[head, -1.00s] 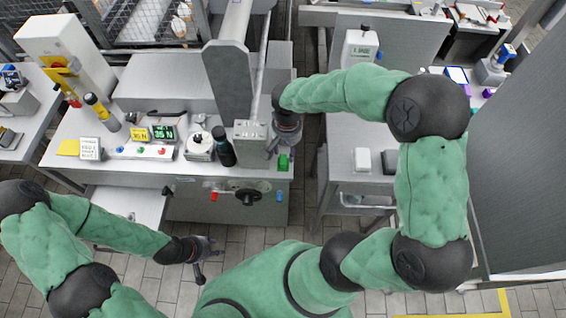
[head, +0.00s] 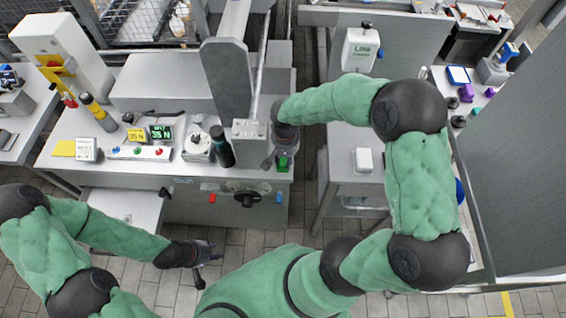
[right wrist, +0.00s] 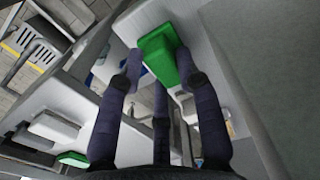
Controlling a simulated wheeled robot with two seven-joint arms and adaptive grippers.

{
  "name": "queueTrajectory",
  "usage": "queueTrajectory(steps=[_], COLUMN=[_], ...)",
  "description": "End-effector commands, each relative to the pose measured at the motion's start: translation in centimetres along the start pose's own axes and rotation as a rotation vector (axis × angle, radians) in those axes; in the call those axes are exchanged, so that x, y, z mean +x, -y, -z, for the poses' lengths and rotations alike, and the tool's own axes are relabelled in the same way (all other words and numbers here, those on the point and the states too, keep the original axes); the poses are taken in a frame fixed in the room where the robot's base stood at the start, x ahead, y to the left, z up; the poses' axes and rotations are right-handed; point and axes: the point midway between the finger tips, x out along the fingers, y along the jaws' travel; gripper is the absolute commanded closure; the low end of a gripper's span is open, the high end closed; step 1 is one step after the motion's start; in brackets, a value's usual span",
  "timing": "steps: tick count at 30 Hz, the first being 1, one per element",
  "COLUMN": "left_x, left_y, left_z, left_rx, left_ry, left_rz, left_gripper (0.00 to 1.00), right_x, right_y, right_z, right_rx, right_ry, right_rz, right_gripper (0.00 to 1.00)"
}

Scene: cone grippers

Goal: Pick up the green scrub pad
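The green scrub pad (head: 283,164) lies at the front right edge of the left grey bench.
A dark bottle (head: 222,147) and a grey post (head: 228,80) stand left of my right gripper. A black handwheel (head: 247,197) is on the bench front. A white block (head: 363,160) sits on the right bench. Floor shows between the benches.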

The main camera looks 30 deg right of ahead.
Motion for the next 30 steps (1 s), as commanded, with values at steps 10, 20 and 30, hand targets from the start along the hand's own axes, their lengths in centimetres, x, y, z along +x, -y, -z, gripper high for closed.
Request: queueTrajectory(steps=[10,20,30], left_x=[0.0,-0.8,-2.4], left_y=[0.0,-0.3,-0.9], left_z=[0.0,0.0,-0.1], left_rx=[0.0,0.0,0.0], left_ry=[0.0,0.0,0.0], left_rz=[0.0,0.0,0.0], left_gripper=[0.6,0.6,0.6], right_x=[0.0,-2.6,-7.5], right_y=[0.0,0.1,0.7], right_z=[0.0,0.1,-3.4], right_rx=[0.0,0.0,-0.002], right_ry=[0.0,-0.002,-0.002], right_rz=[0.0,0.001,0.001], right_gripper=[0.98,0.98,0.98])
